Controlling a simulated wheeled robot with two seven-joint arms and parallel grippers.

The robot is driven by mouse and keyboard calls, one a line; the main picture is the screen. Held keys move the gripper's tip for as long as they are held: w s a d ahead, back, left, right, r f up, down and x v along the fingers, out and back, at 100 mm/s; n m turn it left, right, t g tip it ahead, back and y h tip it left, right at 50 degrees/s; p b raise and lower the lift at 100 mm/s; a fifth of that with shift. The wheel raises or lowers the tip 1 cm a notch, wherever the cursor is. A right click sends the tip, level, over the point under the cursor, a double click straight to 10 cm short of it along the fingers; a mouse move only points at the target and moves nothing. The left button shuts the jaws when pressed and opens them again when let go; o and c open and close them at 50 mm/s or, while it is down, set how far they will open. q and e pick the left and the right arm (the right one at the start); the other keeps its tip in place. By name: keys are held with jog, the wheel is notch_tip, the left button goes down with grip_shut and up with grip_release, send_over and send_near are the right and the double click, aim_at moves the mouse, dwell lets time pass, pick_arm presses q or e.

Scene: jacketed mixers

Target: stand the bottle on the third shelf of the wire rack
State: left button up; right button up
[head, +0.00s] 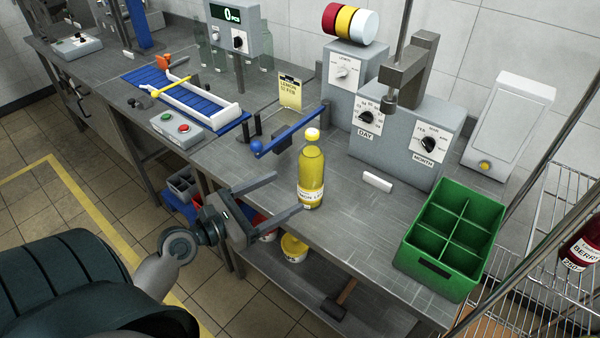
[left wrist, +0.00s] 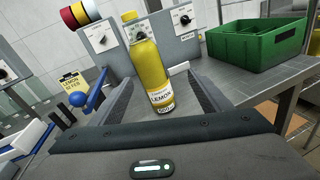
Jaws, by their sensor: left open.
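A yellow bottle (head: 311,175) with a yellow cap and a lemon label stands upright on the grey metal bench, near its front edge. My left gripper (head: 290,195) is open in front of the bottle, its fingers pointing toward it. In the left wrist view the bottle (left wrist: 146,65) stands beyond and between the two open fingers (left wrist: 160,95); I cannot tell whether they touch it. The wire rack (head: 560,230) is at the right edge of the head view, only partly shown. My right gripper is not in view.
A green divided crate (head: 450,238) stands on the bench's right end, between bottle and rack. A blue-handled lever (head: 290,132) is left of the bottle. Grey dial machines (head: 405,135) stand behind. A white block (head: 377,182) lies on clear bench to the bottle's right.

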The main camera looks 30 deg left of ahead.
pick_arm(q)
jog(key=s+d+f+m+g, duration=0.65)
jog(key=d+f+m, duration=0.35)
jog(key=f+m, duration=0.4)
jog(key=s+d+f+m+g+y, duration=0.1)
jog(key=s+f+m+g+y, duration=0.15)
jog(key=s+f+m, duration=0.35)
jog(key=s+d+f+m+g+y, duration=0.1)
jog(key=s+d+f+m+g, duration=0.2)
jog(key=m, duration=0.6)
jog(key=s+a+f+m+g+y, duration=0.1)
jog(key=s+f, duration=0.2)
jog(key=f, duration=0.7)
jog(key=s+f+m, duration=0.1)
jog(key=s+f, duration=0.1)
jog(key=f, duration=0.8)
jog(key=s+a+f+m+g+y, duration=0.1)
jog(key=s+f+m, duration=0.15)
jog(key=f, duration=0.75)
jog(key=s+a+f+g, duration=0.1)
jog(key=s+a+f, duration=0.1)
jog(key=s+f, duration=1.2)
jog(key=s, duration=0.3)
jog(key=shift+a+f+n, duration=0.3)
jog(key=shift+a+n, duration=0.05)
jog(key=shift+a, duration=0.05)
